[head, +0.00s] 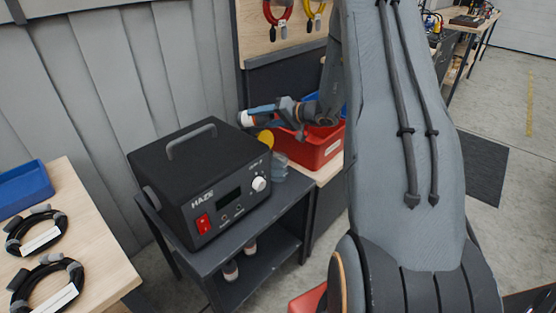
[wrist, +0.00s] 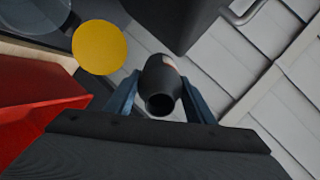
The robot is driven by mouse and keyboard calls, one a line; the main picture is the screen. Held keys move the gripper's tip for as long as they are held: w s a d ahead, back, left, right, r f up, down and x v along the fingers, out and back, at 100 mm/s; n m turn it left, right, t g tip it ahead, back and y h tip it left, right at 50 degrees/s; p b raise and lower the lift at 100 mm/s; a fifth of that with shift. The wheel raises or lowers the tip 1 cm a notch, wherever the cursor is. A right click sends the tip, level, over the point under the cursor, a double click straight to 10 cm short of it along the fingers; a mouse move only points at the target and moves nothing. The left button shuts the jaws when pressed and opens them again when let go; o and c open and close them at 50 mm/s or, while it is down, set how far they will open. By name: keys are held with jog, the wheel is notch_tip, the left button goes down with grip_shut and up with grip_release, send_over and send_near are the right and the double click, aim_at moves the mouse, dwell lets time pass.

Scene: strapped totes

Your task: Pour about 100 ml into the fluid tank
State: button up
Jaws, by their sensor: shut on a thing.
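My gripper (head: 257,113) is shut on a bottle (head: 245,118), held in the air above the back right of the black haze machine (head: 200,180). In the wrist view the bottle (wrist: 160,85) sits between the blue fingers, its dark round end towards the camera. Most of its body is hidden there. A yellow disc (head: 265,138) is below the gripper, behind the machine; it also shows in the wrist view (wrist: 100,47), left of the bottle. A clear round vessel (head: 279,164), perhaps the fluid tank, stands beside the machine, partly hidden. No liquid stream is visible.
A red bin (head: 318,148) stands close under my gripper, with a blue bin behind. Two more bottles (head: 230,270) stand on the cart's lower shelf. Coiled cables (head: 38,232) and a blue tray (head: 22,190) lie on the left table. A grey wall is behind.

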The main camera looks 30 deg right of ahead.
jog(key=shift+s+t+b, duration=0.1)
jog(key=shift+t+b, duration=0.3)
jog(key=shift+b, duration=0.25)
jog(key=shift+s+d+r+t+y+b, duration=0.35)
jog(key=shift+t+y+b, duration=0.2)
jog(key=shift+b, duration=0.65)
jog(key=shift+w+a, duration=0.1)
jog(key=shift+a, duration=0.15)
jog(key=shift+w+a+f+t+y+b, duration=0.25)
jog(key=shift+w+a+b, duration=0.3)
jog(key=shift+a+b, duration=0.35)
jog(key=shift+c, duration=0.2)
jog(key=shift+w+f+b, duration=0.1)
jog(key=shift+w+b, duration=0.45)
jog(key=shift+b, duration=0.25)
jog(key=shift+w, duration=0.1)
jog(key=shift+f+t+y+b, duration=0.2)
jog(key=shift+t+y+b, duration=0.3)
jog(key=shift+b, duration=0.6)
